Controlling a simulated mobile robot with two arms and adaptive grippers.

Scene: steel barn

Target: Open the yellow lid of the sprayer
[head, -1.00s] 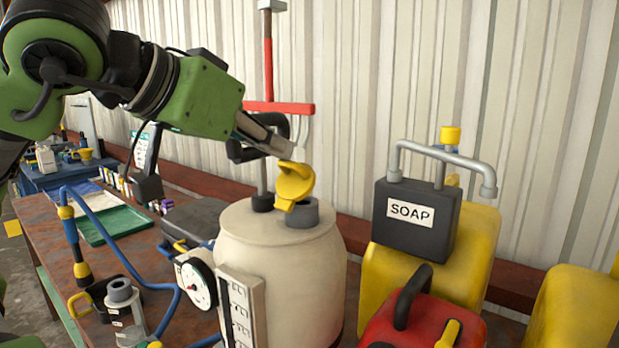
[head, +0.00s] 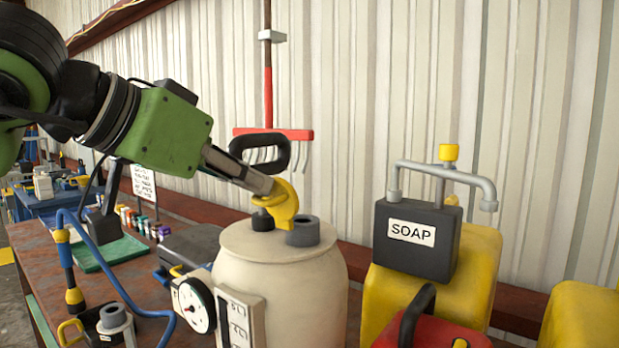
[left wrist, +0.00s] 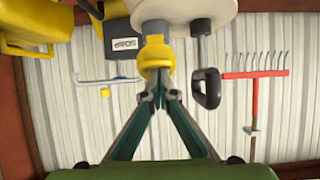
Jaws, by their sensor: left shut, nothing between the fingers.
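The sprayer (head: 280,285) is a cream tank on the bench, with a grey filler neck (head: 304,231) and a black pump handle (head: 262,150) on top. Its yellow lid (head: 284,205) stands tilted up at the left of the neck, leaving the neck's top uncovered. My left gripper (head: 266,186) is shut and empty, its tips at the upper part of the lid, touching or very close. In the left wrist view the closed fingertips (left wrist: 159,97) are right at the yellow lid (left wrist: 156,58). My right gripper is not in view.
A black SOAP box (head: 416,238) and yellow can (head: 475,265) stand to the right, with a red can (head: 430,325) in front. A gauge (head: 193,306) and blue hose (head: 120,270) are at left. A corrugated wall is behind.

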